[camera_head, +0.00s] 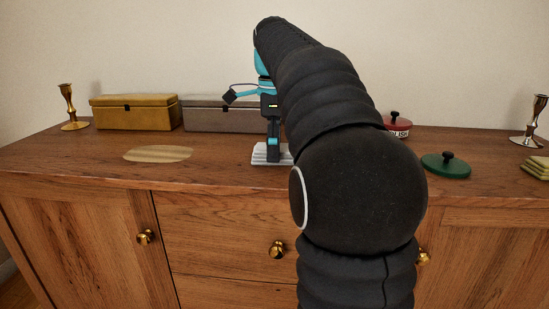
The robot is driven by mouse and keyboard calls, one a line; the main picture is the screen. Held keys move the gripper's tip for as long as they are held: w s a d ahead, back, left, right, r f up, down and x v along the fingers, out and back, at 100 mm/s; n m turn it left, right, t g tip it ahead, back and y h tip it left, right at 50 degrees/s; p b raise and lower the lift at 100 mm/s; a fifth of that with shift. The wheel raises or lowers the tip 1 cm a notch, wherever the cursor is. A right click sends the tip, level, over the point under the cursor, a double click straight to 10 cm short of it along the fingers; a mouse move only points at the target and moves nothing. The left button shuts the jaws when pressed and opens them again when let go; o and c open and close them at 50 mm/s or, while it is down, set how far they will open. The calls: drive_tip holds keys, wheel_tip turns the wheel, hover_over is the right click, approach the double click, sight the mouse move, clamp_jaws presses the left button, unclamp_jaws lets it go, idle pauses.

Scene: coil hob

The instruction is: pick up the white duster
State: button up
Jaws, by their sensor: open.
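A white, folded duster (259,158) lies flat on top of the wooden sideboard, near its middle. My gripper (273,153) points straight down at the duster, with its tips at or just over the cloth. I cannot tell whether they touch it. The gripper is open, though its finger gap is hard to see from here. My black arm hides the right part of the duster.
The sideboard top (220,172) is clear around the duster. Behind stand a yellow box (135,112) and a grey box (218,115). A brass candlestick (70,108), wooden oval (158,154), red tin (397,126), green lid (446,166), silver candlestick (530,122) and yellow cloth (537,168) also lie there.

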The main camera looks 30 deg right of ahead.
drive_tip(key=shift+f, duration=0.15)
drive_tip(key=c, duration=1.2)
drive_tip(key=shift+r, duration=0.45)
drive_tip(key=r, duration=0.1)
drive_tip(key=r+p, duration=0.1)
drive_tip(key=r, duration=0.2)
drive_tip(key=shift+s+d+p, duration=0.15)
drive_tip(key=shift+d+p, duration=0.1)
drive_tip(key=shift+p, duration=0.15)
drive_tip(key=s+d+r, duration=0.2)
drive_tip(key=d, duration=0.1)
drive_tip(key=s+d+r+p, duration=0.1)
drive_tip(key=s+d+r, duration=0.1)
drive_tip(key=d, duration=0.1)
drive_tip(key=s+d+r+p, duration=0.1)
drive_tip(key=s+d+r, duration=0.1)
drive_tip(key=d, duration=0.1)
drive_tip(key=shift+s, duration=0.35)
